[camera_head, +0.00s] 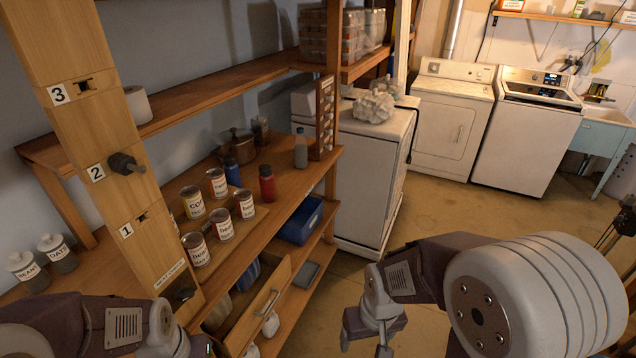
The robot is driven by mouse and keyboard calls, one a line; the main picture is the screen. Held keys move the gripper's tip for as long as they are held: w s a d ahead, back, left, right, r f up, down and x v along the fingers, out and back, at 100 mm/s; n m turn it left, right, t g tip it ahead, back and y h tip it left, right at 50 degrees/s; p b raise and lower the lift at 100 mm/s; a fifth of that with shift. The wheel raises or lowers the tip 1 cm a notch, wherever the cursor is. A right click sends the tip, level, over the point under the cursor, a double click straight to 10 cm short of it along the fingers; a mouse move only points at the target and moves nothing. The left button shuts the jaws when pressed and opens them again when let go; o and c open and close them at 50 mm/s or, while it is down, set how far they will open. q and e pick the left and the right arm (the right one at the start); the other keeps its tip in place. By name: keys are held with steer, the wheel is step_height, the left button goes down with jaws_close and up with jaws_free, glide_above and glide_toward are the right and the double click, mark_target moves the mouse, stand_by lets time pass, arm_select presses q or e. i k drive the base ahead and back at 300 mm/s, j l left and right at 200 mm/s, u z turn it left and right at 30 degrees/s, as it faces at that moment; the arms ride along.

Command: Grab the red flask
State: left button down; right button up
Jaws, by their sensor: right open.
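The red flask (267,184) stands upright on the wooden shelf, near its front edge, with a dark cap. A blue flask (232,172) stands just to its left and behind it. My right gripper (365,341) is at the bottom centre, in front of and below the shelf, well apart from the flask. It is open and empty, and its lower part is cut off by the frame edge. My left arm comes in at the lower left; its gripper fingers do not show.
Several labelled cans (222,224) stand on a board left of the red flask. A grey bottle (301,149) stands to its right. A numbered wooden post (115,140) rises at left. Below are a blue bin (300,222) and an open drawer (262,305). Floor at right is clear.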

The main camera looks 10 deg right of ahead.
mark_target(266, 180)
steer(key=i+l+u, duration=0.7)
steer(key=l+u, duration=0.2)
steer(key=i+l+u, duration=0.15)
steer(key=l+u, duration=0.2)
steer(key=l, duration=0.2)
